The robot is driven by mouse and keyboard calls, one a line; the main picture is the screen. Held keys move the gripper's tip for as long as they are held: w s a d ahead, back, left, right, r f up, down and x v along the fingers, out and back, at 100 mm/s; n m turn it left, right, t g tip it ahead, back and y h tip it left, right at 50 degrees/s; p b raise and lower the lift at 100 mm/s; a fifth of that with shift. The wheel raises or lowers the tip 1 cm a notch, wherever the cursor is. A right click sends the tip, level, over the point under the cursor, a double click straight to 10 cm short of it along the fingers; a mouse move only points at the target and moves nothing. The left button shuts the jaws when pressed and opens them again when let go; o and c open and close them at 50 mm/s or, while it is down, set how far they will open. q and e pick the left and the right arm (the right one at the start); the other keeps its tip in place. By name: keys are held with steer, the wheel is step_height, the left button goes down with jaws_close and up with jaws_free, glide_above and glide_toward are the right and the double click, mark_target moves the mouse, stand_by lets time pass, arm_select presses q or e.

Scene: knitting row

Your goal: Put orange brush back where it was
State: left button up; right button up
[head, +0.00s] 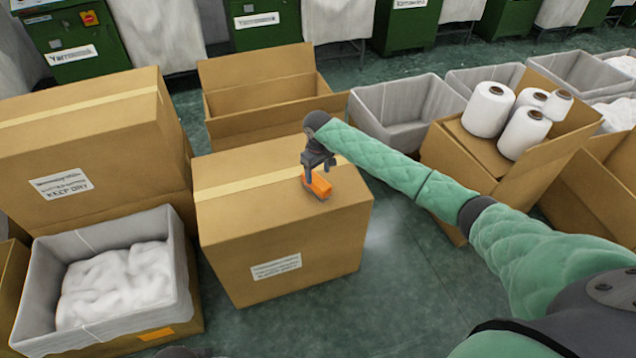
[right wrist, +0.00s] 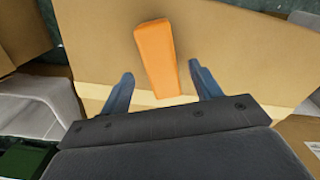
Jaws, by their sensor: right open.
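The orange brush (head: 319,187) shows as a small orange block at the top of a closed cardboard box (head: 230,215), near the middle of the head view. My right gripper (head: 312,178) is right at the brush, pointing down. In the right wrist view the brush (right wrist: 158,58) lies between the two spread fingers of my right gripper (right wrist: 162,88), with a gap on each side. The brush looks to rest on the box top beside the pale tape strip (right wrist: 150,100). My left gripper is not in view.
A bin of white fibre (head: 120,275) stands at the left, below a larger closed box (head: 85,140). An open empty box (head: 262,98) and a grey bin (head: 400,112) stand behind. A box with several white yarn cones (head: 490,108) stands at the right. Green floor (head: 405,265) is clear in front.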

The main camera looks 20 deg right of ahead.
mark_target(318, 181)
step_height(318, 181, up, 4)
steer(key=shift+f, duration=0.2)
steer(key=s+a+f+y, duration=0.1)
steer(key=s+a+f, duration=0.2)
steer(key=s+a, duration=0.35)
steer(key=s+a+f+n+y, duration=0.1)
steer(key=s+a+f, duration=0.25)
steer(key=s, duration=0.65)
steer(key=s+a+f, duration=0.3)
steer(key=s+a, duration=0.2)
steer(key=s, duration=0.4)
steer(key=s+d+r+m+t, duration=0.1)
steer(key=s+d+r, duration=0.1)
steer(key=s, duration=1)
steer(key=s+d+r+m+t, duration=0.1)
steer(key=s+d, duration=0.3)
steer(key=s, duration=0.8)
steer(key=shift+s+r+m, duration=0.15)
steer(key=shift+r+m, duration=0.65)
steer(key=shift+r, duration=0.1)
